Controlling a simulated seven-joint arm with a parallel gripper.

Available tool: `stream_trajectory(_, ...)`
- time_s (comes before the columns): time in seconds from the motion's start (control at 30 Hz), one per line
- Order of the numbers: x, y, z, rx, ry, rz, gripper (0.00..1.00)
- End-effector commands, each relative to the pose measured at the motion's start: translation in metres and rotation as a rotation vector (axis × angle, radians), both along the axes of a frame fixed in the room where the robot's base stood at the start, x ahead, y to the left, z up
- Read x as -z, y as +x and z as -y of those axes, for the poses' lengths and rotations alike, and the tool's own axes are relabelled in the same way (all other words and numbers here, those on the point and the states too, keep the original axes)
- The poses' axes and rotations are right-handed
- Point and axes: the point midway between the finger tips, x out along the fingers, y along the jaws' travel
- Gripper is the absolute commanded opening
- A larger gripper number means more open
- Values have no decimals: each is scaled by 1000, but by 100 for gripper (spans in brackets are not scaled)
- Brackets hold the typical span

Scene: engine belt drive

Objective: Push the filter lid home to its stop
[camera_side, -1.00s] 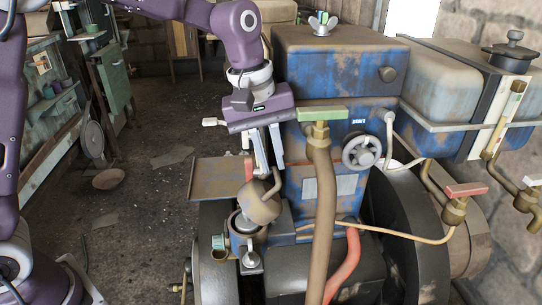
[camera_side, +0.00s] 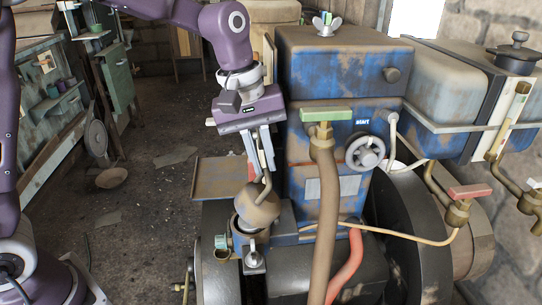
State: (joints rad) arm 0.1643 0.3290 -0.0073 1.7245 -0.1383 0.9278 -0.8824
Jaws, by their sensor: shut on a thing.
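The filter lid (camera_side: 257,208) is a brown, rounded cap with a bent rod-like handle on top. It sits slightly tilted over the mouth of the filter housing (camera_side: 243,238) on the engine's left side and hides most of that mouth. I cannot tell how deep it sits. My gripper (camera_side: 264,171) is above the lid, pointing down, with its jaws shut on the lid's handle.
The blue engine body (camera_side: 312,120) stands close to the right of my gripper. A brown pipe with a green lever (camera_side: 325,114) rises in front of it. A rusty flat tray (camera_side: 218,179) is behind the lid at left.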

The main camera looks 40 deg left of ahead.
Motion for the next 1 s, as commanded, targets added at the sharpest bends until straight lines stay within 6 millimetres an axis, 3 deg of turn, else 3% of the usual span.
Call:
stream_trajectory(0.5, 23, -38, -38, 0, -93, 90, 0)
stream_trajectory(1.0, 43, -55, -55, 1, -89, 78, 0)
